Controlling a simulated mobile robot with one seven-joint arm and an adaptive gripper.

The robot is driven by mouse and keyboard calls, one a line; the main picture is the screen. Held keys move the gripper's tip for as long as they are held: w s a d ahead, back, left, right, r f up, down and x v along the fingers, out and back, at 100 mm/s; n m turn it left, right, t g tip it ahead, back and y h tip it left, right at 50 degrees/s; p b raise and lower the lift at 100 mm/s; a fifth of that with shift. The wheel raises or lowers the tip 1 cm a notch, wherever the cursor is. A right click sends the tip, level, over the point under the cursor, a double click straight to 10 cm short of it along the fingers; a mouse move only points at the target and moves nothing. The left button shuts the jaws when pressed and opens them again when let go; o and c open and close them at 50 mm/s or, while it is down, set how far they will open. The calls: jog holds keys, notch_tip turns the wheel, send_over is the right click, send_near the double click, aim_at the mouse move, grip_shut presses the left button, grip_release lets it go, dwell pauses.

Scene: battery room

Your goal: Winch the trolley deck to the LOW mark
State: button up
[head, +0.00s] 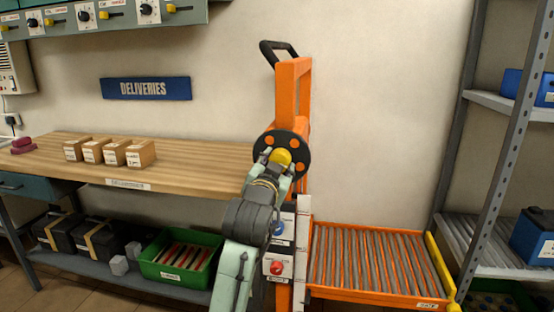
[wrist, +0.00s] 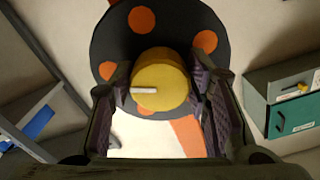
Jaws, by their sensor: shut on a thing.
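The orange trolley mast (head: 293,80) stands at the centre in the head view. A black winch wheel (head: 265,147) with orange spots is on it. My gripper (head: 283,165) is at the wheel, shut on its yellow knob (head: 281,156). In the wrist view the knob (wrist: 160,80) sits between both fingers, in front of the wheel (wrist: 115,45). The trolley deck (head: 370,262), orange with grey rollers, is low at the right of the mast, with a yellow bar along its right end. A white strip (head: 303,240) runs up the mast's lower part; its marks are too small to read.
A wooden bench (head: 200,160) with several small boxes stands left of the trolley. A green crate (head: 180,262) and dark batteries are on the shelf below it. A grey rack (head: 500,150) with blue batteries stands close to the deck's right end. The deck's rollers are bare.

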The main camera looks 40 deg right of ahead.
jog(key=n+p, duration=0.3)
jog(key=n, duration=0.3)
jog(key=shift+s+d+n, duration=0.1)
jog(key=shift+n, duration=0.2)
dwell(0.5)
jog(key=o, duration=1.2)
jog(key=shift+c, duration=0.2)
jog(key=v, duration=1.2)
